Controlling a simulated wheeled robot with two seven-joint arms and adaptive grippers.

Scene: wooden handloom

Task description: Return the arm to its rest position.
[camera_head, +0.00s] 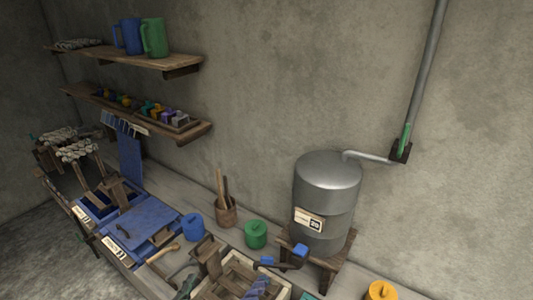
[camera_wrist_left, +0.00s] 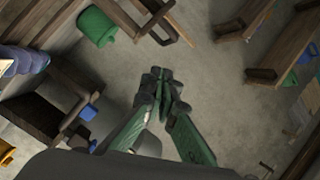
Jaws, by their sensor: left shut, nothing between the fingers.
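My left gripper (camera_wrist_left: 166,88) shows in the left wrist view with its green fingers brought together at the dark tips. My right gripper is in neither view.
A workbench (camera_head: 285,233) runs along the wall, crowded with a blue board (camera_head: 140,222), blue and green lidded pots, a wooden crate (camera_head: 226,276) and a metal tank (camera_head: 327,185) on a stand. Two shelves hang above.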

